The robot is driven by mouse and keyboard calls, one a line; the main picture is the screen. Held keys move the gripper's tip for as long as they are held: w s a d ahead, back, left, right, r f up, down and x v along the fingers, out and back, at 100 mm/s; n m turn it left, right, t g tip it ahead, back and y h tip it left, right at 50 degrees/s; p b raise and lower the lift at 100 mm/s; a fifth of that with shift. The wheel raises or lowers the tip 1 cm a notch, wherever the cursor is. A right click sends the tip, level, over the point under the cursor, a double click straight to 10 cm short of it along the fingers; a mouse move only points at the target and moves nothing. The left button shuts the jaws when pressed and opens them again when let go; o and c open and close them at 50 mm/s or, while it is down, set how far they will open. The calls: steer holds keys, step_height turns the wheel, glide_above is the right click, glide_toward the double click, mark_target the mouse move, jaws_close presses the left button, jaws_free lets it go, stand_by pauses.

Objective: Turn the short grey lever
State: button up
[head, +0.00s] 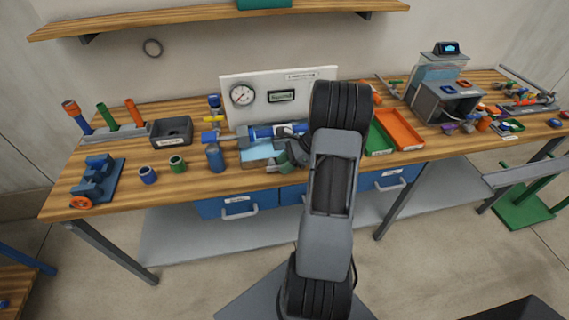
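The fertigation skid stands at the middle of the bench: a white back panel (268,85) with a round gauge (242,95) and a horizontal blue pipe (265,132) in front of it. I cannot pick out the short grey lever for sure; small grey parts by the right end of the pipe are partly hidden by my arm. My gripper (283,158) is a dark shape low in front of the pipe, just left of my arm. Its fingers are too small and covered to tell open from shut, or whether they touch anything.
Green (378,138) and orange (400,130) trays lie right of my arm. A blue vise (97,180) is at the bench's left end. Blue drawers (240,206) hang below the front edge.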

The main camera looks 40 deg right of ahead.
jaws_close()
stand_by(0.4)
steer(key=shift+r, duration=0.15)
